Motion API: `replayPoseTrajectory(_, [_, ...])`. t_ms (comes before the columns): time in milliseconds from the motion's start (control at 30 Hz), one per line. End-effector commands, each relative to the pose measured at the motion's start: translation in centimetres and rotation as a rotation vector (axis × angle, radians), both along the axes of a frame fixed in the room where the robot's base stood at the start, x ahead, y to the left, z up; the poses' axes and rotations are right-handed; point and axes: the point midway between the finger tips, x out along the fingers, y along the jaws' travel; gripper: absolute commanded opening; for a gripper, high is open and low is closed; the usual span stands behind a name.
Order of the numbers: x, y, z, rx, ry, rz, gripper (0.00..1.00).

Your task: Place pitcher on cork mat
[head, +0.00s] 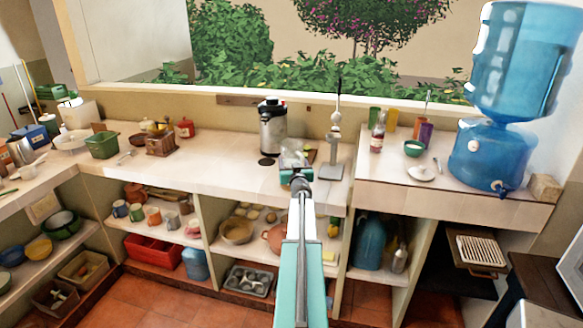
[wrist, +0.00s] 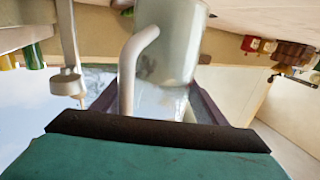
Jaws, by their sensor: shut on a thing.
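A pale, see-through pitcher (head: 293,157) is at the front middle of the counter in the head view. In the wrist view the pitcher (wrist: 180,45) fills the space before the jaws, its curved handle (wrist: 128,70) between the fingers. My gripper (head: 297,178) is shut on it; the fingers also show in the wrist view (wrist: 155,97). I cannot tell whether the pitcher's base touches the counter. A small dark brown disc (head: 266,161) lies left of the pitcher, and a brown flat piece (head: 311,156) shows just behind its right side; I cannot tell which is the cork mat.
A steel dispenser (head: 273,128) stands behind the pitcher. A grey stand with a tall post (head: 333,150) is close on its right. A wooden box (head: 161,145) and green tub (head: 102,145) are farther left. The counter (head: 210,165) between box and pitcher is clear.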

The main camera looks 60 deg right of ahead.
Motion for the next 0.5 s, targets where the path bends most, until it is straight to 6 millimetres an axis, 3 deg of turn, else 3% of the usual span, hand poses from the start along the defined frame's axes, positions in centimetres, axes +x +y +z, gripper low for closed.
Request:
replayPoseTrajectory(167, [0.1, 0.0, -1.6, -0.002, -0.003, 0.003, 0.15])
replayPoseTrajectory(500, [0.1, 0.1, -1.7, -0.002, -0.004, 0.003, 0.15])
